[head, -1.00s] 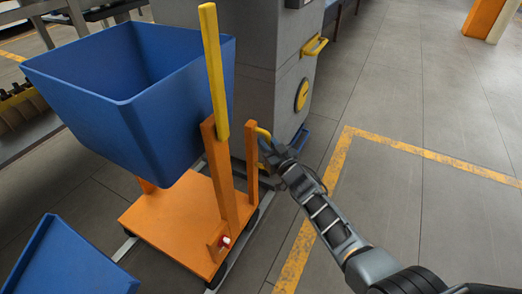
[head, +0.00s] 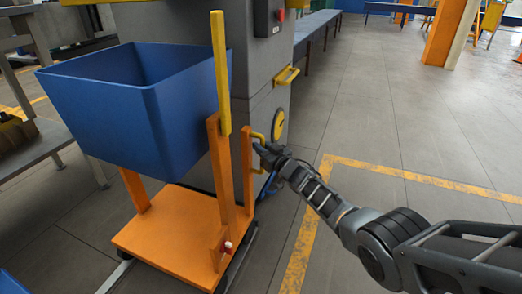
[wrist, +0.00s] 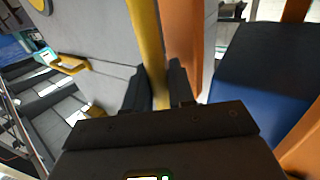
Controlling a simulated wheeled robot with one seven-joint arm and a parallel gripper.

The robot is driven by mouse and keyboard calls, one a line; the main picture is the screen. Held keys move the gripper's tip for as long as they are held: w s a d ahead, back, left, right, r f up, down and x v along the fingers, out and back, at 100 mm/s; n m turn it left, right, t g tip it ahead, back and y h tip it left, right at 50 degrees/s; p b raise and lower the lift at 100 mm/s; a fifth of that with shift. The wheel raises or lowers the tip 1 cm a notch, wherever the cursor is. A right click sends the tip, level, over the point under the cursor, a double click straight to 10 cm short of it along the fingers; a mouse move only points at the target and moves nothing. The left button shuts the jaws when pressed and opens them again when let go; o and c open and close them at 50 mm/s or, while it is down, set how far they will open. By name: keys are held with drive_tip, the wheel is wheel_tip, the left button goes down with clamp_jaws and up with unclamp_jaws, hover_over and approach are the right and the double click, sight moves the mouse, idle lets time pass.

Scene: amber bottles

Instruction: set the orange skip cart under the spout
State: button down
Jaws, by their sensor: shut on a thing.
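The orange skip cart (head: 180,235) stands on the floor at left of centre in the head view. It carries a tilted blue skip (head: 125,115), and a tall yellow lever (head: 220,75) rises beside the skip. I cannot make out a spout in these views.
A grey machine (head: 262,80) with a yellow dial (head: 279,126) stands close behind the cart. A yellow floor line (head: 400,172) crosses the open floor at the right. An orange pillar (head: 446,30) stands far back.

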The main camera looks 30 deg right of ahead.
drive_tip(key=shift+d+r+h, duration=0.1)
drive_tip(key=shift+d+h, duration=0.2)
drive_tip(key=shift+d, duration=0.2)
drive_tip(key=c, duration=1.1)
unclamp_jaws()
drive_tip(key=shift+c, duration=0.2)
drive_tip(key=shift+o, duration=0.2)
drive_tip(key=shift+a, duration=0.1)
drive_tip(key=shift+a, duration=0.15)
drive_tip(key=s+p, duration=0.5)
drive_tip(key=s, duration=0.2)
drive_tip(key=shift+s+d, duration=0.2)
drive_tip(key=shift+s, duration=0.15)
